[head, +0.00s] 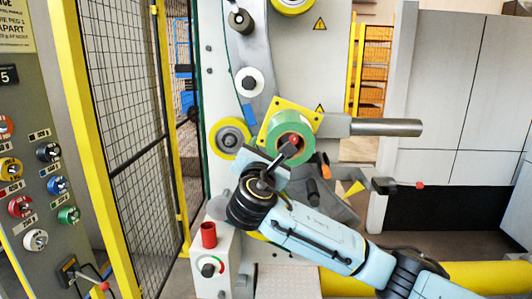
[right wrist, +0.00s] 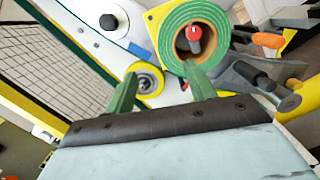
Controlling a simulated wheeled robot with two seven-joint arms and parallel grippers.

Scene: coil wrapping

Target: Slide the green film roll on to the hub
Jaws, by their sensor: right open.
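The green film roll (head: 305,146) is in the middle of the head view, in front of a yellow square plate (head: 313,117) on the machine. In the right wrist view the roll (right wrist: 168,42) faces me, with a brown core. A red-tipped part (right wrist: 194,36) shows inside the core, apparently the hub's centre; how deep the roll sits is hidden. My right gripper (right wrist: 160,78) is open and empty. Its two green fingers are just below and left of the roll, the right one close to its lower edge; contact cannot be told. My left gripper is not in view.
A yellow-rimmed roller (head: 229,139) is left of the roll, and a steel shaft (head: 387,127) sticks out right. A black lever with a red tip (head: 398,186) stands lower right. A red cylinder (head: 208,235) stands on the control box. A mesh fence (head: 118,110) bounds the left.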

